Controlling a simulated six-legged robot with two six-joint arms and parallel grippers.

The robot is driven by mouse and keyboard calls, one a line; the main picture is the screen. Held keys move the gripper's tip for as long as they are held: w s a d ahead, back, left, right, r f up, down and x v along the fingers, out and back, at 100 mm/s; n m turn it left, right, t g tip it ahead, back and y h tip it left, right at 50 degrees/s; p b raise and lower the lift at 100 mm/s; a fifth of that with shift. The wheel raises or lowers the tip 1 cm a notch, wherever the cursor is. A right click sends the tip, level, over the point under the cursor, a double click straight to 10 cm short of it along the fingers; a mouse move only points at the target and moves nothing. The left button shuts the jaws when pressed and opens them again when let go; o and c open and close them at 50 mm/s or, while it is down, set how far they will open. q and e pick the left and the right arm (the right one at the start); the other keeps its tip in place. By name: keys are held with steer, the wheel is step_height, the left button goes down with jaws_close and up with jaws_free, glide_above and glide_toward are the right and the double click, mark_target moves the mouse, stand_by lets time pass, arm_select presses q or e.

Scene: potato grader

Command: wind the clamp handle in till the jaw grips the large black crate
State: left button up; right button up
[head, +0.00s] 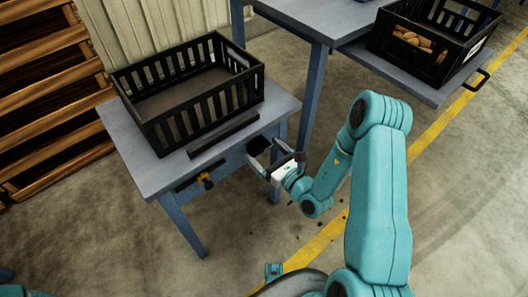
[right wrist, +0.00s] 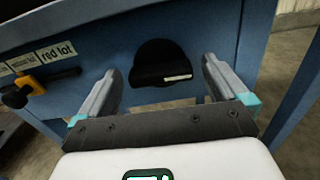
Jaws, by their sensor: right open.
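The large black crate (head: 188,88) stands on the blue-grey table and looks empty. A long dark bar (head: 222,135), which looks like the clamp jaw, lies along its front side with a narrow strip of tabletop between them. My right gripper (head: 272,160) is open at the table's front right. In the right wrist view its fingers (right wrist: 163,82) stand either side of a black rounded part (right wrist: 160,62) with a pale label, on the table's blue front; I cannot tell whether this is the clamp handle. A yellow-and-black handle (right wrist: 32,84) shows to the left, also in the head view (head: 206,181). My left gripper is out of view.
Labels, one reading "red lot" (right wrist: 55,52), sit above the yellow handle. A second blue table (head: 325,22) stands behind, with a black crate of potatoes (head: 422,45) to its right. Wooden pallets (head: 45,85) are at left. The floor in front is open.

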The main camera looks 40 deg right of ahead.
steer(key=shift+w, duration=0.45)
steer(key=c, duration=1)
